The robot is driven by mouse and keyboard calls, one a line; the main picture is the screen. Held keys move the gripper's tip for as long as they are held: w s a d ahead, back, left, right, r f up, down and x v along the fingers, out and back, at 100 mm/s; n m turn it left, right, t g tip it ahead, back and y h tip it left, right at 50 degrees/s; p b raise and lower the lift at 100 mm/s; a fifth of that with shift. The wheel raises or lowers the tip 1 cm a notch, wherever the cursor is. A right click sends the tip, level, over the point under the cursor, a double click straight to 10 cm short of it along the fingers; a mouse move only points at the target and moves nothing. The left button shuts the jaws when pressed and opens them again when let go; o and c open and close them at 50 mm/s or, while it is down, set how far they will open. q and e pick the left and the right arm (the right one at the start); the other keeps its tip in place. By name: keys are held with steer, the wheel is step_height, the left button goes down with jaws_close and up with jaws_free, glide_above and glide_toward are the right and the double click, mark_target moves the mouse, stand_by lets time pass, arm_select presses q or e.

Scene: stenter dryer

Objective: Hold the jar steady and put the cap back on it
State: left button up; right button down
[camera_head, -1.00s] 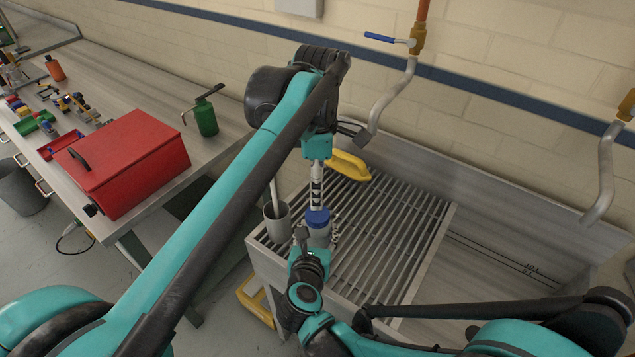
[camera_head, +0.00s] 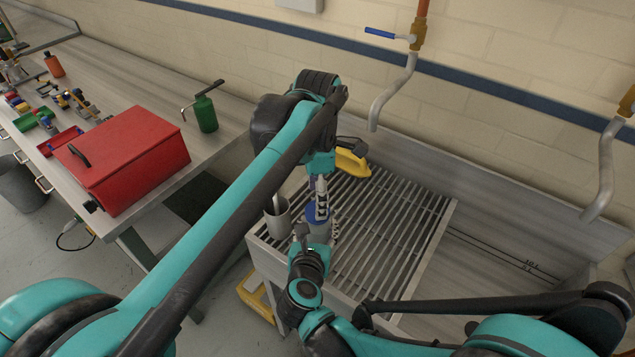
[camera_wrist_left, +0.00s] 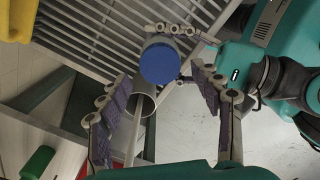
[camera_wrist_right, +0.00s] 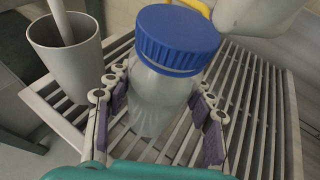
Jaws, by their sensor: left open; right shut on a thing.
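The clear jar (camera_wrist_right: 155,100) stands upright on the slatted rack with the blue cap (camera_wrist_right: 178,38) over its mouth. I cannot tell whether the cap is screwed tight. My right gripper (camera_wrist_right: 160,92) is shut around the jar's body, below the cap. In the left wrist view the cap (camera_wrist_left: 160,62) shows from above, between the spread fingers of my left gripper (camera_wrist_left: 158,75). That gripper is open and does not clearly touch the cap. In the head view the left fingers (camera_head: 322,195) partly hide the cap (camera_head: 312,213).
A grey cup (camera_wrist_right: 75,65) with a rod in it stands close to the jar. The slatted rack (camera_head: 390,230) sits over the sink edge, with a yellow object (camera_head: 352,163) at its back. A red box (camera_head: 130,155) and a green bottle (camera_head: 205,113) are on the left bench.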

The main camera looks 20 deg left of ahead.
arm_select(q)
steer(key=shift+f, duration=1.65)
